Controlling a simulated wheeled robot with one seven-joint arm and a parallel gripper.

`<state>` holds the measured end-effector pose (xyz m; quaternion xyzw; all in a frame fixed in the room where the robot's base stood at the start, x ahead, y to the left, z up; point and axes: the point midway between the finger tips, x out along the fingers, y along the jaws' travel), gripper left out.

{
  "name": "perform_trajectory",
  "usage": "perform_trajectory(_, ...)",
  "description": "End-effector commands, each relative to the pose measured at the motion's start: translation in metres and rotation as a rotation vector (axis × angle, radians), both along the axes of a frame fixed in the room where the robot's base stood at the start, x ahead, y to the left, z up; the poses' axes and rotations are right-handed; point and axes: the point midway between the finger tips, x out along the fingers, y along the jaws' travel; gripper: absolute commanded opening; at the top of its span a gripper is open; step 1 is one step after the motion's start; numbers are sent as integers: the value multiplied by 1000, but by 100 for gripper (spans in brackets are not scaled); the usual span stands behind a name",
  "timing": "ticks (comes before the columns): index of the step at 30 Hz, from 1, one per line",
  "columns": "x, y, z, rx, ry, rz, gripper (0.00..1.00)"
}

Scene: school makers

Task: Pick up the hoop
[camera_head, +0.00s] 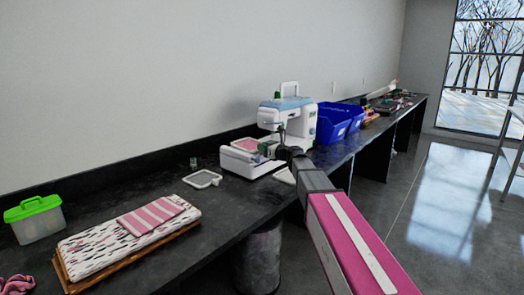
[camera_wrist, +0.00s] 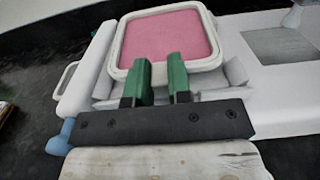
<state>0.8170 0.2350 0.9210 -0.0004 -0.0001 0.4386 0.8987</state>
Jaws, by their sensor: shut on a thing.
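The hoop is a white rounded frame with pink fabric across it. In the wrist view the hoop (camera_wrist: 165,37) is just beyond my fingertips. In the head view the hoop (camera_head: 247,146) is at the white sewing machine (camera_head: 298,120), over its flat bed. My gripper (camera_wrist: 160,72), with green fingers, is shut on the near edge of the hoop. In the head view my gripper (camera_head: 267,149) is in front of the machine. I cannot tell whether the hoop touches the machine bed.
A second, empty white frame (camera_head: 203,179) lies on the dark bench (camera_head: 222,205) left of the machine. Folded fabric (camera_head: 130,235) and a green-lidded box (camera_head: 36,220) are at the left. Blue bins (camera_head: 335,122) stand right of the machine.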

Motion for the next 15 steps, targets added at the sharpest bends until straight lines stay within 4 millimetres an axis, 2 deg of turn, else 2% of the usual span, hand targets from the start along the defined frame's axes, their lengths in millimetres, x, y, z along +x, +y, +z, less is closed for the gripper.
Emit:
perform_trajectory(6,-3,1,34,0,-3,1,0)
perform_trajectory(9,-26,17,45,1,-2,3,0)
perform_trajectory(15,-60,43,71,1,-2,2,0)
